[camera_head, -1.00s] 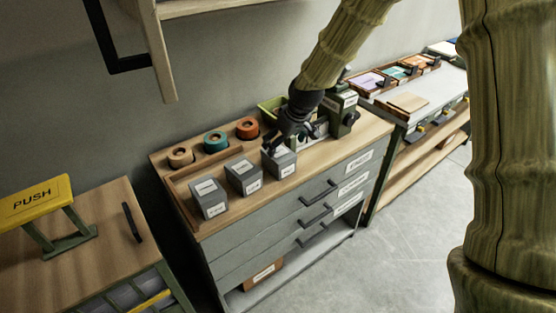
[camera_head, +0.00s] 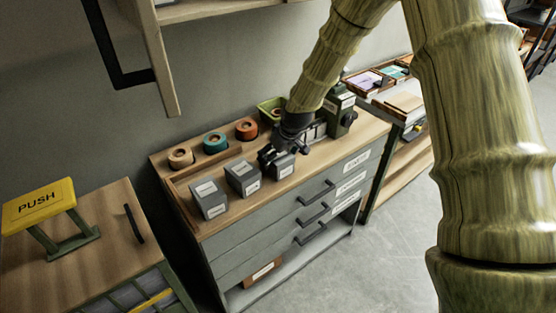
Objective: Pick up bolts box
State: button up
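Three small grey boxes with white labels stand in a row on the wooden top of a grey drawer cabinet: a left box (camera_head: 210,203), a middle box (camera_head: 243,181) and a right box (camera_head: 284,169). The labels are too small to read, so I cannot tell which is the bolts box. My gripper (camera_head: 270,160) is black and points down at the right box, covering its upper left part. I cannot tell whether the fingers touch the box or how far apart they are.
Tape rolls in tan (camera_head: 180,157), teal (camera_head: 215,142) and orange (camera_head: 247,129) stand behind the boxes. A green bin (camera_head: 268,109) and a dark green device (camera_head: 341,113) are near my gripper. A yellow PUSH stand (camera_head: 45,205) is at left. A shelf overhangs at upper left.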

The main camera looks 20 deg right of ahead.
jog(key=shift+f, duration=0.3)
dwell(0.7)
jog(key=c, duration=1.2)
